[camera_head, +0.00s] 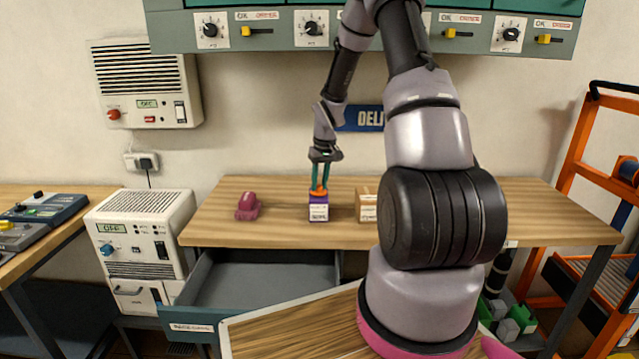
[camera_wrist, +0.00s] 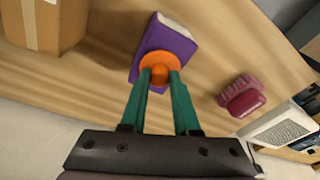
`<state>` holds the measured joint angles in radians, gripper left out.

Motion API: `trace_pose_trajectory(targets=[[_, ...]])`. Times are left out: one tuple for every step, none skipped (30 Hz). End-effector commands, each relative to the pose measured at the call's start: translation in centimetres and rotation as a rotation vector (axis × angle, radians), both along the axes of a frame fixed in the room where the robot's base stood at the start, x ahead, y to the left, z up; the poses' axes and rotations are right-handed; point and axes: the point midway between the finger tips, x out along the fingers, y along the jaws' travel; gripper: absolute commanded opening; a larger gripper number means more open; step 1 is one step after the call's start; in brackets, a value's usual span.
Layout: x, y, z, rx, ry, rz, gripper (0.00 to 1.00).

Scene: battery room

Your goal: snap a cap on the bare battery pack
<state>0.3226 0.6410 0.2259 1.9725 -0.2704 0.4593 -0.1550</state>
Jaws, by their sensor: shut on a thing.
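The battery pack, a purple block (camera_head: 318,209) with a white label, stands upright on the wooden table. It also shows in the wrist view (camera_wrist: 171,40). My gripper (camera_head: 319,186) points down above the pack, its teal fingers shut on an orange cap (camera_head: 318,193). In the wrist view the cap (camera_wrist: 159,68) sits between the fingertips, over the pack's near end. The cap appears to touch the pack's top, but I cannot tell if it is snapped on. The cap hides part of the pack's top.
A maroon object (camera_head: 248,206) lies left of the pack and a cardboard box (camera_head: 366,206) stands to its right. An open, empty-looking drawer (camera_head: 262,275) juts out below the wooden table (camera_head: 222,229). A grey control box (camera_head: 142,240) stands at the left.

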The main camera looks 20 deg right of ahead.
Motion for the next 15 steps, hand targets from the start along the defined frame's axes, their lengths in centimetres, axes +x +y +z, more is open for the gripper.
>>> trace_pose_trajectory(targets=[[0.00,0.00,0.00,0.000,0.000,0.000,0.00],[0.00,0.00,0.00,0.000,0.000,0.000,0.00],[0.00,0.00,0.00,0.000,0.000,0.000,0.00],[0.00,0.00,0.00,0.000,0.000,0.000,0.00],[0.00,0.00,0.00,0.000,0.000,0.000,0.00],[0.00,0.00,0.00,0.000,0.000,0.000,0.00],[0.00,0.00,0.00,0.000,0.000,0.000,0.41],[0.00,0.00,0.00,0.000,0.000,0.000,0.52],[0.00,0.00,0.00,0.000,0.000,0.000,0.65],[0.00,0.00,0.00,0.000,0.000,0.000,0.65],[0.00,0.00,0.00,0.000,0.000,0.000,0.65],[0.00,0.00,0.00,0.000,0.000,0.000,0.65],[0.00,0.00,0.00,0.000,0.000,0.000,0.65],[0.00,0.00,0.00,0.000,0.000,0.000,0.65],[0.00,0.00,0.00,0.000,0.000,0.000,0.65]])
